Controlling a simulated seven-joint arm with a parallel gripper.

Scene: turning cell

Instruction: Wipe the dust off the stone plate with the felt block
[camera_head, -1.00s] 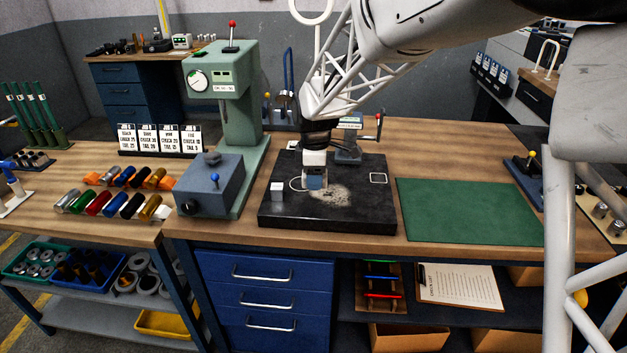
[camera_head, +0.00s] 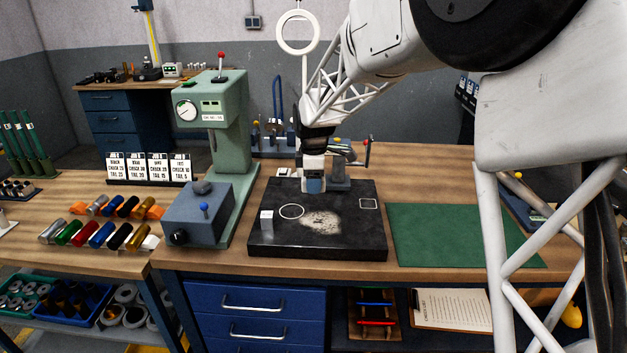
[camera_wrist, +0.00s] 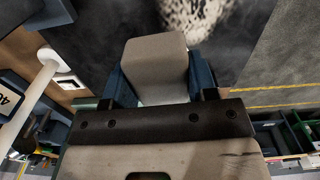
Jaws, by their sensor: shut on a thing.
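The black stone plate (camera_head: 345,243) lies on the wooden bench, with a pale dust patch (camera_head: 321,222) near its middle. A white circle outline and a small white square outline are marked on the plate. My gripper (camera_head: 314,186) is over the plate's far edge, beyond the dust. In the wrist view its blue fingers are shut on a grey-beige felt block (camera_wrist: 155,62), and the speckled dust patch (camera_wrist: 190,14) shows past the block. In the head view the fingers mostly hide the block. I cannot tell whether it touches the plate.
A small white cube (camera_head: 267,221) stands on the plate's left side. A grey-blue box (camera_head: 197,217) and green press (camera_head: 230,130) stand left of the plate. A green mat (camera_head: 450,235) lies clear on the right. A small vise-like device (camera_head: 345,165) stands close behind.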

